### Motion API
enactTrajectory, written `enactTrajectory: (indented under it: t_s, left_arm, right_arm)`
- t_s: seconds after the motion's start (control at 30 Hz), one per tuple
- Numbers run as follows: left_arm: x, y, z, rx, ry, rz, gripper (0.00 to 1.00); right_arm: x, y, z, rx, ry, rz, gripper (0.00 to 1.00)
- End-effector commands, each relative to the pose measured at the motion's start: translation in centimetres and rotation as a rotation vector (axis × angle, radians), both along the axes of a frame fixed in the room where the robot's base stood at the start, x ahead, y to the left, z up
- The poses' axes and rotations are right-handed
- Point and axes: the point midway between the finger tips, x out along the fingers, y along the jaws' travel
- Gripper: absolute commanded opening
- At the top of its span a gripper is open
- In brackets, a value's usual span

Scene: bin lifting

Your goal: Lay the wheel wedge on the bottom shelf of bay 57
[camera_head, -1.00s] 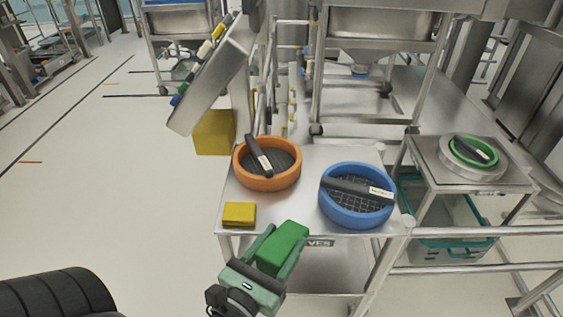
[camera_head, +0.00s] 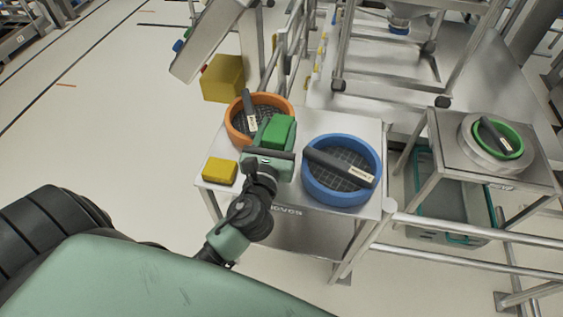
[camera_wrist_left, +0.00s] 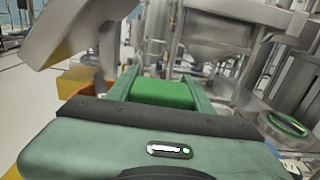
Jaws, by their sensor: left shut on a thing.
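My left gripper (camera_head: 273,146) is shut on a green block (camera_head: 280,130), which looks like the wheel wedge. In the head view it holds the block over the steel table, between the orange-rimmed sieve and the blue-rimmed sieve. In the left wrist view the green block (camera_wrist_left: 162,93) sits between the two fingers. A yellow block (camera_head: 220,171) lies on the table's front left corner. No bay number 57 is readable, and I cannot tell which shelf belongs to that bay. My right gripper is not in view.
The steel table (camera_head: 292,194) carries the orange sieve (camera_head: 236,133) and the blue sieve (camera_head: 331,192), each with a dark bar across it. A stand (camera_head: 448,150) with a green-ringed sieve (camera_head: 517,139) is at right, a teal-edged bin (camera_head: 425,195) below. Steel rails run at front right. Floor at left is clear.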

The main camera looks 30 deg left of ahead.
Motion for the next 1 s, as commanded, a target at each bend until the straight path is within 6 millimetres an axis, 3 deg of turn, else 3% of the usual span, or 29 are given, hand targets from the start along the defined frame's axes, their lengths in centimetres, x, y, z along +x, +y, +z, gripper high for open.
enactTrajectory:
  t_s: [0.03,0.1,0.3,0.5,0.73,1.0]
  left_arm:
    - [0.0,0.0,-2.0,0.002,0.002,0.002,0.00]
    - [0.0,0.0,-3.9,0.002,0.002,0.001,0.00]
    - [0.0,0.0,-7.8,0.002,-0.003,-0.001,0.00]
    - [0.0,0.0,-9.3,0.000,-0.004,-0.001,0.00]
    - [0.0,0.0,-12.7,0.002,-0.003,-0.002,0.00]
    - [0.0,0.0,-13.1,0.001,-0.005,-0.001,0.00]
  right_arm:
    - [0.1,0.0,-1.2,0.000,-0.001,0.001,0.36]
    - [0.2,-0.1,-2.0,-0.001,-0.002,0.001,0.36]
    - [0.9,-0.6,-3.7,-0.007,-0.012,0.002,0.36]
    - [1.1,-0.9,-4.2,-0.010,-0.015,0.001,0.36]
    - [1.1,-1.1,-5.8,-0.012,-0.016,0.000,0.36]
    - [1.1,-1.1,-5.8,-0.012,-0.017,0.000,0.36]
